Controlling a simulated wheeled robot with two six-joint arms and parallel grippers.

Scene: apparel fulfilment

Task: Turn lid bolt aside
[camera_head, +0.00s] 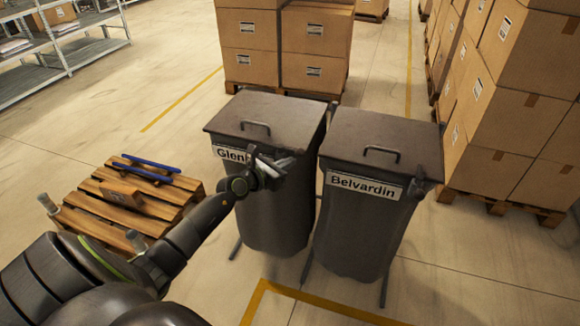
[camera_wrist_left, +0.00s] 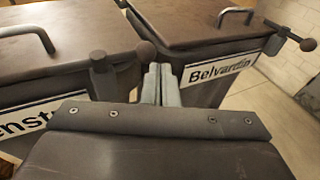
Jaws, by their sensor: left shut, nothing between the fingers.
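Two dark grey bins stand side by side with brown lids shut. The left bin (camera_head: 275,215) has a label starting "Glen", partly hidden by my left gripper (camera_head: 283,163). The right bin (camera_head: 358,235) reads "Belvardin". In the left wrist view, a lid bolt (camera_wrist_left: 122,57) with a round knob sits at the left bin's front corner, beside my shut, empty fingers (camera_wrist_left: 161,82). I cannot tell whether they touch it. A similar bolt (camera_wrist_left: 290,34) sits on the right bin's front corner; it also shows in the head view (camera_head: 424,188). My right gripper is out of view.
Stacked cartons (camera_head: 285,45) stand behind, and more cartons (camera_head: 515,110) stand at right. Metal shelving (camera_head: 60,50) is at the back left. Floor in front is clear, with yellow lines.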

